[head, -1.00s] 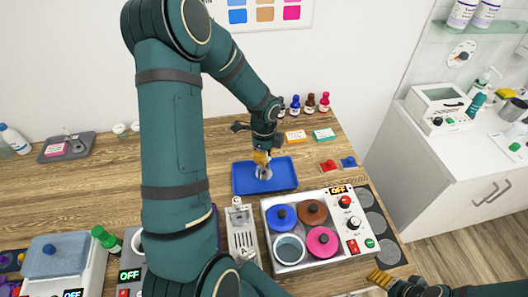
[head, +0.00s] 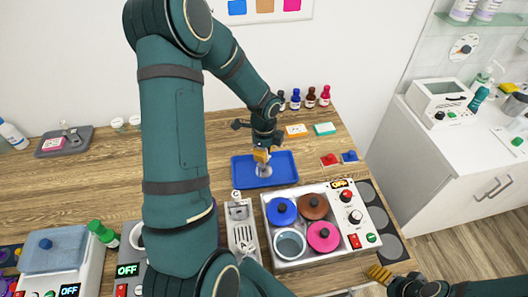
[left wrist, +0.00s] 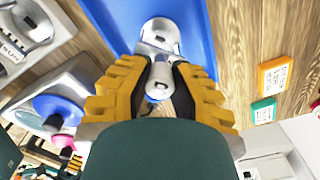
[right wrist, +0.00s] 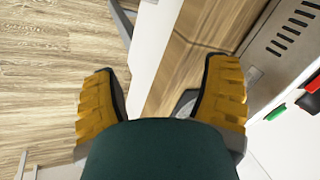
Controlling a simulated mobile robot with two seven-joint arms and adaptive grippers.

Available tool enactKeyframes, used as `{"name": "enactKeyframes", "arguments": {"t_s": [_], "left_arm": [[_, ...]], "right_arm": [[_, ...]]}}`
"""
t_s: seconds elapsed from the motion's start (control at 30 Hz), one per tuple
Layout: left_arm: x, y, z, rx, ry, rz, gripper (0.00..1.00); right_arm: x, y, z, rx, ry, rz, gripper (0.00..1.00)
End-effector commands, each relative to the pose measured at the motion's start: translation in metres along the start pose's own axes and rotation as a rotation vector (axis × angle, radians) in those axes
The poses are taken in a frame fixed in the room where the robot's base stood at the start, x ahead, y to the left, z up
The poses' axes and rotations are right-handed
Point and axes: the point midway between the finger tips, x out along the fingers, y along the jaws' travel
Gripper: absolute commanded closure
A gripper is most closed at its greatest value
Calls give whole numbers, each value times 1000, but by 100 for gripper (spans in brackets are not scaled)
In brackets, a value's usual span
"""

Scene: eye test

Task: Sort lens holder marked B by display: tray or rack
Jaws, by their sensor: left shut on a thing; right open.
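My left gripper (head: 261,154) is shut on a metal lens holder (head: 264,170) at the blue tray (head: 286,174). In the left wrist view the holder's round shiny part (left wrist: 158,36) lies over the blue surface, with its stem between the yellow fingers. I cannot tell whether it touches the tray, and I cannot read a letter on it. A grey slotted rack (head: 242,236) stands in front of the tray, partly behind my left arm. My right gripper (head: 380,274) is open and empty at the lower right.
The white heater (head: 333,252) with coloured lids stands right of the rack. Red and blue pieces, orange and green boxes and several small bottles (head: 310,99) are right of and behind the tray. Other devices with OFF displays (head: 128,270) stand at front left. The back-left table is mostly clear.

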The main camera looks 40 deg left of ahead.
Motion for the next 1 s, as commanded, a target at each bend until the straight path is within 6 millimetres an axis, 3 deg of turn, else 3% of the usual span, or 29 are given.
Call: {"name": "enactKeyframes", "arguments": {"t_s": [0.4, 0.43, 0.5, 0.7, 0.77, 1.0], "left_arm": [[5, 0, 0, 0, 0, 0, 100], [4, 0, 0, 0, 0, 0, 69], [4, 0, 0, 0, 0, 0, 51], [4, 0, 0, 0, 0, 0, 51], [4, 0, 0, 0, 0, 0, 27], [4, 0, 0, 0, 0, 0, 26]], "right_arm": [[3, 1, 0, 0, 0, 0, 25], [3, 1, 0, 0, 0, 0, 25], [3, 1, 0, 0, 0, 0, 25], [3, 1, 0, 0, 0, 0, 25], [3, 1, 0, 0, 0, 0, 25], [3, 1, 0, 0, 0, 0, 25]]}}
